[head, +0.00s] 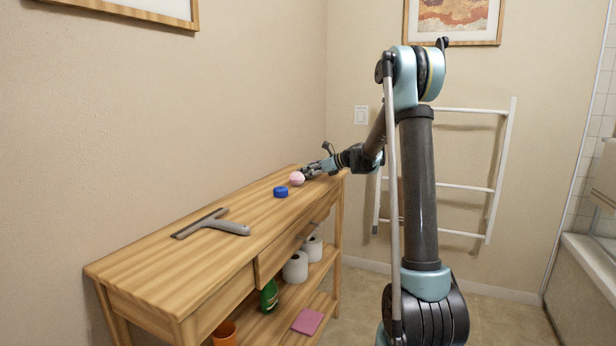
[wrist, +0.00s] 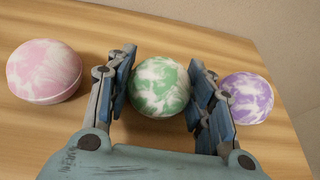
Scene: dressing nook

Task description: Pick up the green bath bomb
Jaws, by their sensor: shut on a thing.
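The green bath bomb (wrist: 159,87) is a green and white marbled ball, seen in the wrist view between the two fingers of my gripper (wrist: 161,88). The fingers are shut on it, one on each side. I cannot tell whether it touches the wooden top below. In the head view my gripper (head: 308,172) is at the far end of the wooden console table (head: 130,268), and the green bath bomb is hidden there.
A pink bath bomb (wrist: 44,71) lies left of my gripper; it also shows in the head view (head: 297,178). A purple bath bomb (wrist: 248,97) sits close by the right finger. A blue round item (head: 281,191) and a squeegee (head: 215,224) lie nearer on the table.

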